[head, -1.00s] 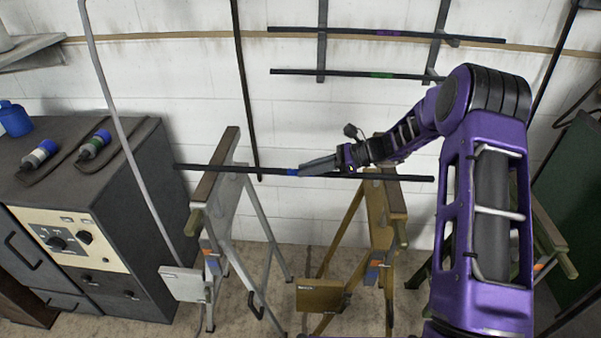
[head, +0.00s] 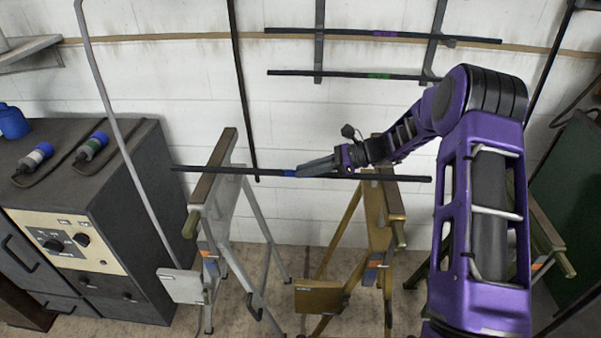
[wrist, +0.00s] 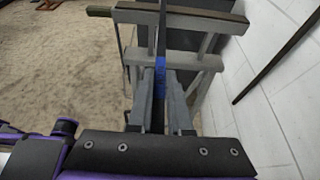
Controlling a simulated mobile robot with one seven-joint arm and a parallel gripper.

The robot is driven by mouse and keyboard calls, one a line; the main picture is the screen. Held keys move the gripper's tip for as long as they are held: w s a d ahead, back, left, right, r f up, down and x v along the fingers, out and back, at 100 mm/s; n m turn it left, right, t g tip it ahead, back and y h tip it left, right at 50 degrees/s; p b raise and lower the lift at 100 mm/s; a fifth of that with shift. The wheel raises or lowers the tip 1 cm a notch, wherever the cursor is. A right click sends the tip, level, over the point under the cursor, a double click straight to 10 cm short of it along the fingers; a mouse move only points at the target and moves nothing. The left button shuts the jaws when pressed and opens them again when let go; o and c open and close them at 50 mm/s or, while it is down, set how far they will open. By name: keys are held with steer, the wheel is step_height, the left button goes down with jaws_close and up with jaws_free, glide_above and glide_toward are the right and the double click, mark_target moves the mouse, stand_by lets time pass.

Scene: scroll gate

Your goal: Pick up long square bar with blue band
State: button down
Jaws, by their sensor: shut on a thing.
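The long dark square bar (head: 390,178) lies level across the view, over the tops of a grey trestle and a yellow-brown trestle. Its blue band (head: 289,173) is near the bar's middle. My gripper (head: 300,170) is shut on the bar right at the blue band. In the wrist view the two fingers (wrist: 161,92) close on either side of the bar, with the blue band (wrist: 160,68) just beyond their tips. I cannot tell whether the bar touches the trestle tops or is slightly above them.
The grey trestle (head: 216,165) and the yellow-brown trestle (head: 383,200) stand on the floor. Bars with purple (head: 384,34) and green (head: 379,76) bands hang on wall brackets. A dark cabinet (head: 120,215) stands left, close to the bar's left end. A thin grey pole (head: 108,100) rises near it.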

step_height(320, 180, up, 10)
steer(key=shift+r+p, duration=0.15)
steer(key=shift+p, duration=0.2)
stand_by(0.6)
steer(key=shift+f, duration=5)
steer(key=c, duration=0.8)
jaws_free()
steer(key=shift+f, duration=0.15)
steer(key=shift+c, duration=0.2)
steer(key=shift+f+b, duration=0.1)
steer(key=shift+b, duration=0.35)
